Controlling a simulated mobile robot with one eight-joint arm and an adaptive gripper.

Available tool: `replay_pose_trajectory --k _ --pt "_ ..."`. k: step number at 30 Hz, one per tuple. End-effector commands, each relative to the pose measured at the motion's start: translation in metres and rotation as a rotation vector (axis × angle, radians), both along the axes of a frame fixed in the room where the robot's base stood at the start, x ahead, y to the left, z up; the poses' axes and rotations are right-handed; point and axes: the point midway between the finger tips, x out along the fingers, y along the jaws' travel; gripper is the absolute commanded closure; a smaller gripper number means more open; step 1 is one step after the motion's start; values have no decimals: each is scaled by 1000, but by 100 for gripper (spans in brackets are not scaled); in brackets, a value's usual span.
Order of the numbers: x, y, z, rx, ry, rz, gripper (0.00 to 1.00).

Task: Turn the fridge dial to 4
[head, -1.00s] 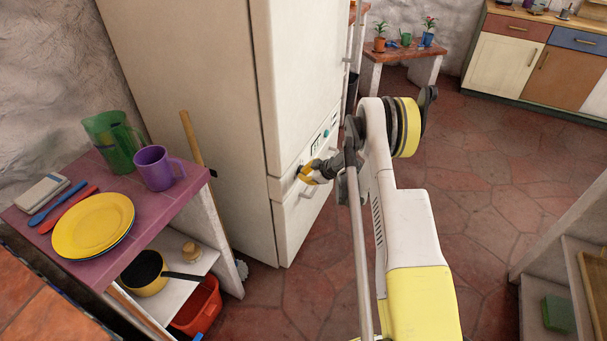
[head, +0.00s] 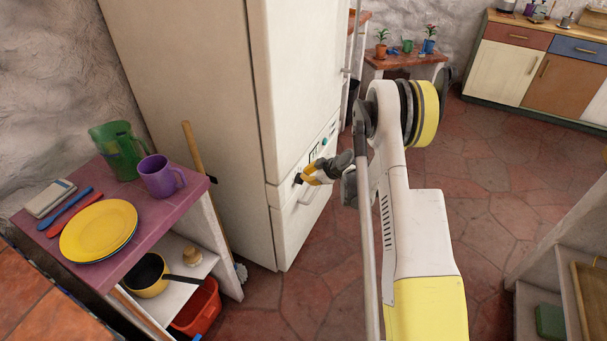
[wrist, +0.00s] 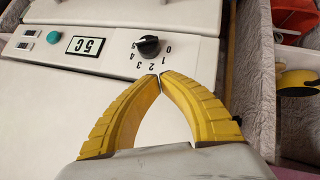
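The fridge dial (wrist: 149,46) is a round black knob on the fridge's white control panel (wrist: 110,62). Upside-down numbers run around it, with 0 on its right and 1, 2 and 3 below it. A small light mark shows on the knob, but its exact setting is hard to read. My gripper (wrist: 160,76) has yellow ribbed fingers with their tips together and nothing between them. The tips are just below the dial in the wrist view, apart from it. In the head view my gripper (head: 300,179) is close to the front of the fridge (head: 302,90).
A display reading 5C (wrist: 86,45) and a teal button (wrist: 54,37) lie left of the dial. A purple-topped shelf unit (head: 150,215) with dishes stands left of the fridge, and a broom (head: 196,155) stands between. Tiled floor (head: 300,310) is open in front.

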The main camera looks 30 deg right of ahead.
Motion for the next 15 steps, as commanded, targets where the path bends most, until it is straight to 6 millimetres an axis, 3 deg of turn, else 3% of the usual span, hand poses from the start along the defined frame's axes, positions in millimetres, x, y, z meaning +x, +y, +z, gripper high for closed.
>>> replay_pose_trajectory --k 1,6,15 --pt "-8 -3 11 1 0 -4 100" --pt "-28 -9 26 1 0 -2 100" --pt "-35 -8 23 -37 -32 0 100"
